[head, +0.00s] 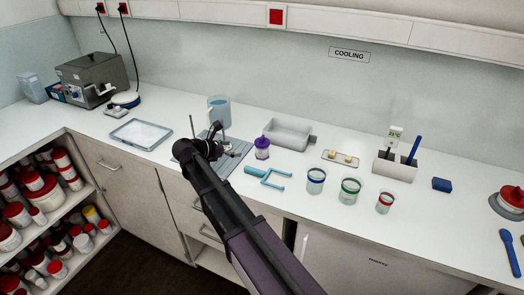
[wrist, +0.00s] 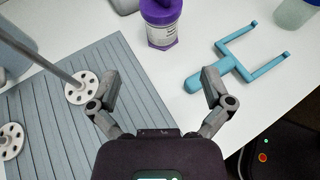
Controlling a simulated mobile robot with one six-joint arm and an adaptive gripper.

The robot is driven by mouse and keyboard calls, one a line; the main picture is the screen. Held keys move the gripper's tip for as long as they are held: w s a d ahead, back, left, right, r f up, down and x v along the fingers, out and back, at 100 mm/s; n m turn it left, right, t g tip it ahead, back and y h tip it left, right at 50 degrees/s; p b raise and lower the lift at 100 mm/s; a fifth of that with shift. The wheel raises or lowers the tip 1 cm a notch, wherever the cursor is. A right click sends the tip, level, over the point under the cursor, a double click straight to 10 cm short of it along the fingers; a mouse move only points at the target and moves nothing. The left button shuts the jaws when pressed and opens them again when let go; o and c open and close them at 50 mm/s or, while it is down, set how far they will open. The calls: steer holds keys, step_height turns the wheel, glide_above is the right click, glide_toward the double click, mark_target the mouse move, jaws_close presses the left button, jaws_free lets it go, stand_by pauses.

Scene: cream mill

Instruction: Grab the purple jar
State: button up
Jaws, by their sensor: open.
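The purple jar (head: 262,148) stands upright on the white counter, right of the grey ribbed mat (head: 238,158). It has a purple lid and a pale label. In the wrist view the jar (wrist: 161,24) is at the top centre, beyond my fingertips, with its top cut off by the frame edge. My gripper (wrist: 160,85) is open and empty, with its fingers spread over the mat's edge and the bare counter. In the head view my arm hides most of the gripper (head: 216,132), which is left of the jar.
A blue forked tool (wrist: 235,62) lies just right of the jar. A metal rod stand (wrist: 80,88) rises from the mat on the left. A blue jug (head: 219,110) stands behind, a grey tray (head: 288,134) behind right, and several colour-banded beakers (head: 316,181) to the right.

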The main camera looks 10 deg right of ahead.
mark_target(262, 147)
steer(key=shift+d+f, duration=0.1)
steer(key=b+x, duration=0.3)
steer(key=x, duration=0.4)
steer(key=shift+f, duration=0.15)
steer(key=shift+w+d+f, duration=0.15)
steer(key=shift+w+d, duration=0.1)
steer(key=shift+d, duration=0.35)
steer(key=shift+b+x, duration=1.15)
steer(key=shift+x, duration=1.5)
steer(key=shift+s, duration=0.1)
steer(key=c, duration=0.9)
